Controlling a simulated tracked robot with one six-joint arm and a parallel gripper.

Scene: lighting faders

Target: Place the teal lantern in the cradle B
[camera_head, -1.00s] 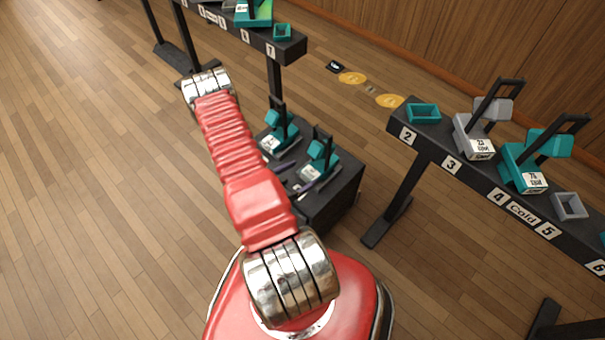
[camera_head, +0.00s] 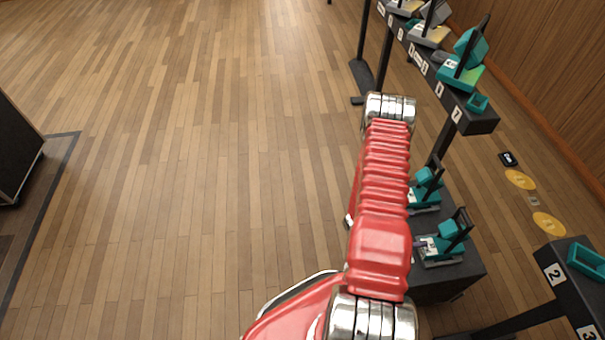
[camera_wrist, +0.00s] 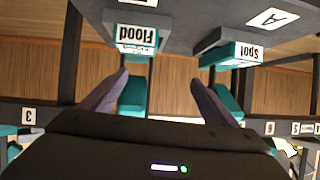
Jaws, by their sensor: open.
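Two teal lanterns with dark upright handles, the farther one (camera_head: 426,188) and the nearer one (camera_head: 443,243), sit on a black box right of my arm in the head view. In the wrist view, which looks upside down, two teal pieces carry the labels "Flood" (camera_wrist: 137,37) and "Spot" (camera_wrist: 236,54). My gripper (camera_wrist: 158,77) is open and empty, its purple fingers apart, below these labels. In the head view my arm hides most of it. A plate reads "A" (camera_wrist: 270,18); I cannot read any label B. Another teal lantern (camera_head: 464,62) stands on the far rack.
The far rack (camera_head: 481,122) holds grey lanterns and an empty teal frame (camera_head: 479,103). A nearer rack (camera_head: 573,298), marked 2 and 3, has a teal frame (camera_head: 587,262). A black case (camera_head: 15,150) stands at left. Wooden floor is clear between.

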